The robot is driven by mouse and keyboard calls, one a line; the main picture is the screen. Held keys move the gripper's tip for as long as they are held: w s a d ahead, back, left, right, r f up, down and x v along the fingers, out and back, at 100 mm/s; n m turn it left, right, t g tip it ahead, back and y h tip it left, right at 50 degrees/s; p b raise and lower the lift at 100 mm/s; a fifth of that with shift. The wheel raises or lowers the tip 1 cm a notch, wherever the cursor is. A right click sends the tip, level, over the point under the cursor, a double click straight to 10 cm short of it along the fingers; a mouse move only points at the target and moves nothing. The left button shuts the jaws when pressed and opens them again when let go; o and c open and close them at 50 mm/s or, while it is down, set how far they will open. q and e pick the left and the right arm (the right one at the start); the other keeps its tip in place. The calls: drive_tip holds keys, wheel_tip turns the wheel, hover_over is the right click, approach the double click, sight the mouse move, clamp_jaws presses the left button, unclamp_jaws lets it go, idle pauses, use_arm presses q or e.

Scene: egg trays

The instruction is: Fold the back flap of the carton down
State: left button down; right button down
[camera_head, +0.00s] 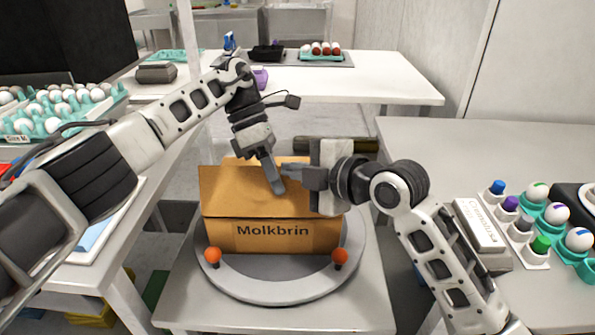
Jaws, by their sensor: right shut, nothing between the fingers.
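The brown cardboard carton (270,236), labelled "Molkbrin" on its front, stands on a round grey turntable (270,292). A large cardboard panel (230,194) shows above its front wall. Another strip of cardboard (240,162) shows behind it at the back, partly hidden by my grippers. My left gripper (277,188) points down over the carton's top; its fingers look like one bar, so its opening is unclear. My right gripper (285,170) comes in from the right, shut and empty, with its tips close beside the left fingers. Contact with the cardboard is unclear.
An egg tray (62,110) stands at the left. A white table (390,75) is behind.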

use_arm(q)
drive_tip(key=shift+s+d, duration=0.35)
drive_tip(key=shift+s, duration=0.05)
use_arm(e)
drive_tip(key=shift+w+d+f, duration=0.3)
drive_tip(key=shift+w+d, duration=0.1)
use_arm(q)
drive_tip(key=c, duration=1.6)
unclamp_jaws()
drive_tip(key=shift+c, duration=0.2)
drive_tip(key=shift+w, duration=0.1)
drive_tip(key=shift+a+r, duration=0.1)
drive_tip(key=shift+a, duration=0.05)
use_arm(e)
drive_tip(key=shift+a, duration=0.1)
